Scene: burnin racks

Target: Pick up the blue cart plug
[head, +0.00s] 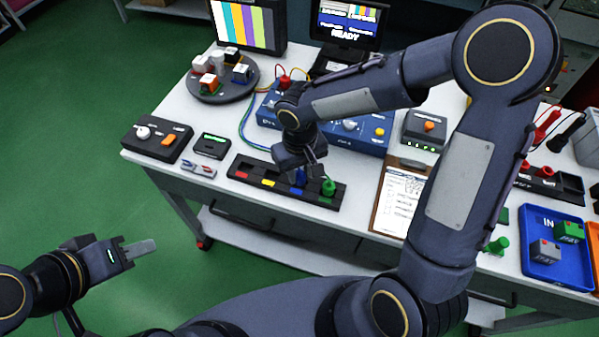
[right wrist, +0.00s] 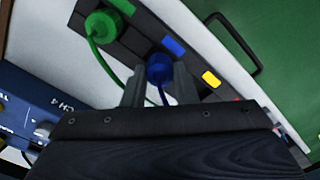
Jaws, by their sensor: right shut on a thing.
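The blue cart plug (head: 300,177) is in the black holder strip (head: 249,184) on the white cart, left of a green plug (head: 328,187). My right gripper (head: 303,172) is above the strip, shut on the blue plug. In the right wrist view the blue plug (right wrist: 159,69) sits between the two fingertips, beside the strip's blue marking. The green plug (right wrist: 103,24) with its green cable is just to its left there. My left gripper (head: 142,250) is away from the cart, over the green floor; its finger opening is unclear.
Behind the strip is a blue instrument box (head: 368,138) with knobs and cables. A clipboard (head: 399,195) lies to the right of the strip. A small black device (head: 211,146) and a switch box (head: 157,138) stand at left. A blue tray (head: 536,268) is at far right.

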